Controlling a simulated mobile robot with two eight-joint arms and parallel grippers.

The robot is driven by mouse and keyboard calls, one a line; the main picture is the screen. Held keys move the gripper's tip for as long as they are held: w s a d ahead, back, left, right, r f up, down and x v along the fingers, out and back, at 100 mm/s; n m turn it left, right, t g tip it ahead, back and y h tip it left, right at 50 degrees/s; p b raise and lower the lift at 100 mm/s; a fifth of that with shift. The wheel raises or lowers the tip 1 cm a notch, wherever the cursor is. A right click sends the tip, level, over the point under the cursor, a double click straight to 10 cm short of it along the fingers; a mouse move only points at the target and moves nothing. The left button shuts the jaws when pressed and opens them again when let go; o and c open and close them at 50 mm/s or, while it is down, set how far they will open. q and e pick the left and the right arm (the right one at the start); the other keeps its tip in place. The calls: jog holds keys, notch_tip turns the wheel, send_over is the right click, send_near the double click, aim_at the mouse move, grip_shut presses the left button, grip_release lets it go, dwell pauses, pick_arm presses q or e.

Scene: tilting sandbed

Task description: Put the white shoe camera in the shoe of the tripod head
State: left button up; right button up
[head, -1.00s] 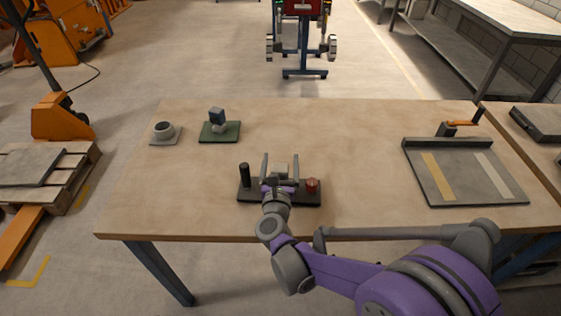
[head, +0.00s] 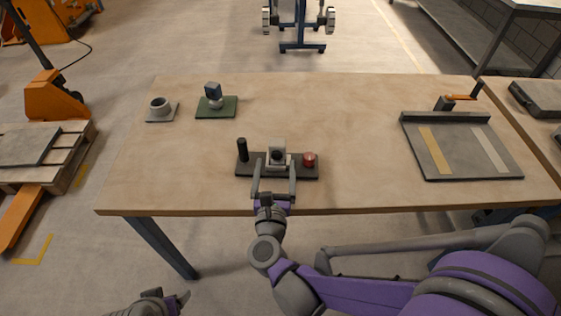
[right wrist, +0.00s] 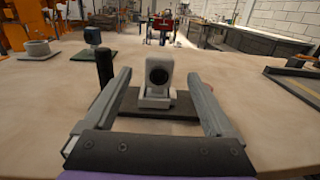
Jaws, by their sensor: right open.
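The white camera (head: 277,152), with a round dark lens, stands upright on a dark board (head: 247,171) near the table's front edge. It also shows in the right wrist view (right wrist: 159,74). My right gripper (head: 274,164) is open and empty in front of it. In the right wrist view its fingers (right wrist: 159,80) flank the camera with gaps on both sides. A green base (head: 230,108) at the back left bears a pale ball mount with a dark block (head: 213,90) on top. This looks like the tripod head; its shoe cannot be made out. My left gripper (head: 172,303) is partly visible at the bottom.
A black post (head: 242,149) and a red knob (head: 309,159) stand on the board either side of the camera. A grey cup-like ring (head: 160,105) sits at the far left. A grey tray with strips (head: 458,153) lies at right.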

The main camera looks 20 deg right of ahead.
jog(key=shift+s, duration=0.2)
jog(key=s+a+n+g+y, duration=0.1)
jog(key=n+y, duration=0.2)
jog(key=n, duration=0.5)
jog(key=s+a+n+g+y, duration=0.1)
jog(key=a+n+y, duration=0.1)
jog(key=n, duration=0.7)
jog(key=s+a+n+g+y, duration=0.1)
jog(key=s+a+n+y, duration=0.1)
jog(key=n+y, duration=0.3)
jog(key=shift+a+f+n, duration=0.1)
jog(key=shift+f+n, duration=0.05)
jog(key=shift+n, duration=1.95)
jog(key=s+d+f+n+g+h, duration=0.2)
jog(key=s+d+f+n+g, duration=0.2)
jog(key=s+n, duration=0.3)
jog(key=s+d+f+n+g+h, duration=0.1)
jog(key=s+d+f+n+g, duration=0.4)
jog(key=s, duration=0.4)
jog(key=shift+s+d+f+n+h, duration=0.15)
jog(key=shift+d+f+n+h, duration=0.35)
jog(key=shift+n, duration=0.4)
